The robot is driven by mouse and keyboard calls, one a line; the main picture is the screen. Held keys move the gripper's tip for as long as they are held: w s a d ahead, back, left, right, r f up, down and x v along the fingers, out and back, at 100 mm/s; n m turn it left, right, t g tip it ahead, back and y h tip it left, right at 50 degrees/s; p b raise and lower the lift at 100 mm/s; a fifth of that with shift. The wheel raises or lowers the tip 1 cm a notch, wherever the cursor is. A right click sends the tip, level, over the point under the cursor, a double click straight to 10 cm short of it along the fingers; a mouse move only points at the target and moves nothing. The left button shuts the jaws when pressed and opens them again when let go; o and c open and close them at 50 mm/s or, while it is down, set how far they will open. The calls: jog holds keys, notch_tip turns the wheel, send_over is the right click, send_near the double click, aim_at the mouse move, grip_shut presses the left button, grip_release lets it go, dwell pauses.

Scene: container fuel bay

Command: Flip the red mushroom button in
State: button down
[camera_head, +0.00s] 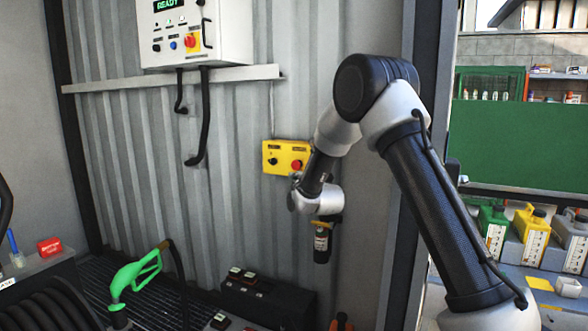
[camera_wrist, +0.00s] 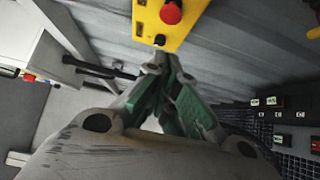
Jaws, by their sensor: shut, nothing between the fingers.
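A yellow control box (camera_head: 270,148) is fixed to the corrugated wall in the head view, with a red mushroom button (camera_head: 296,165) on its right and a black knob (camera_head: 272,161) on its left. In the wrist view the yellow box (camera_wrist: 181,28) is at the top, with the red mushroom button (camera_wrist: 171,13) and the black knob nearer the fingers. My gripper (camera_wrist: 162,62) is shut and empty. Its tips appear just below the box's edge in the wrist view, off the button; whether they touch anything cannot be told. The fingers are not clearly visible in the head view.
A white control panel (camera_head: 225,43) with a READY display and a red knob hangs above a grey ledge (camera_head: 120,84). A green fuel nozzle (camera_head: 133,271) and a black box (camera_head: 262,303) with switches are below. Bare wall lies left of the yellow box.

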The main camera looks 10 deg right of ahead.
send_near(293, 167)
jog(key=w+a+r, duration=0.1)
jog(key=w+a, duration=0.1)
jog(key=a, duration=0.3)
jog(key=shift+w+d, duration=0.65)
jog(key=shift+w, duration=0.3)
jog(key=shift+w+d, duration=0.6)
jog(key=shift+w, duration=0.35)
